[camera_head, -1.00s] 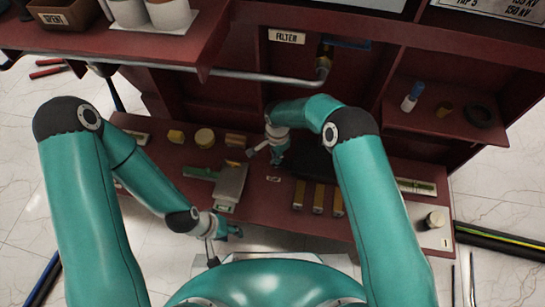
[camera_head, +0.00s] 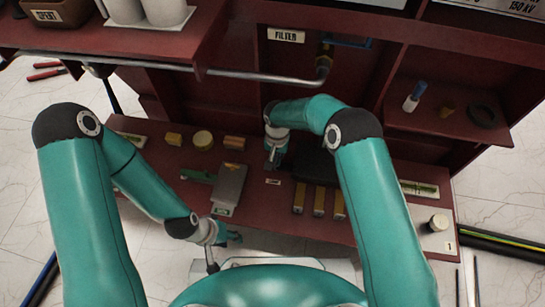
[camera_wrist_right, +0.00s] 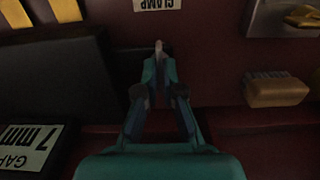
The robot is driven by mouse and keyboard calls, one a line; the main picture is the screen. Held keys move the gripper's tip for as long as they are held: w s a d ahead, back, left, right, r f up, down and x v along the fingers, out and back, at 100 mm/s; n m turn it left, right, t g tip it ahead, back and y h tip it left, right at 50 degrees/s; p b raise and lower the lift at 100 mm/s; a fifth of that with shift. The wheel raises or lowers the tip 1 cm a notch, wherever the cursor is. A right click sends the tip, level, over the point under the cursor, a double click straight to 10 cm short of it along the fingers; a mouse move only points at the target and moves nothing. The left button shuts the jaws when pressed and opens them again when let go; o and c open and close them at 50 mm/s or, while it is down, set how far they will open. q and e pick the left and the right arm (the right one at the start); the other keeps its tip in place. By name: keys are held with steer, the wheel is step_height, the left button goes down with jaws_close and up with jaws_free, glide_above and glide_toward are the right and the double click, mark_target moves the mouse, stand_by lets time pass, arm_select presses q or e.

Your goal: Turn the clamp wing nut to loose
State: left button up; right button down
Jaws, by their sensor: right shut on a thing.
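My right gripper (camera_head: 274,163) is over the bench, behind the small white clamp label (camera_head: 273,182). In the right wrist view its fingers (camera_wrist_right: 158,72) are closed together on a small part with a pale tip, the clamp wing nut (camera_wrist_right: 158,46), just by the label that reads CLAMP (camera_wrist_right: 157,4). Most of the nut is hidden between the fingers, and its angle cannot be read. In the head view the nut is hidden by the gripper. My left gripper (camera_head: 231,237) is low at the bench's front edge, away from the clamp; its finger opening is too small to judge.
A dark block (camera_head: 314,163) stands right beside my right gripper. A grey plate (camera_head: 229,186) lies to the left, with a brush-like tan block (camera_head: 235,142) behind it. Several yellow-topped bars (camera_head: 319,200) lie in front. A shelf with a pipe (camera_head: 250,77) overhangs the back.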

steer(key=shift+w+d, duration=0.1)
steer(key=shift+w, duration=0.2)
steer(key=c, duration=1.3)
jaws_free()
steer(key=shift+s, duration=0.1)
steer(key=shift+s, duration=0.1)
step_height(320, 180, up, 12)
steer(key=shift+f, duration=0.1)
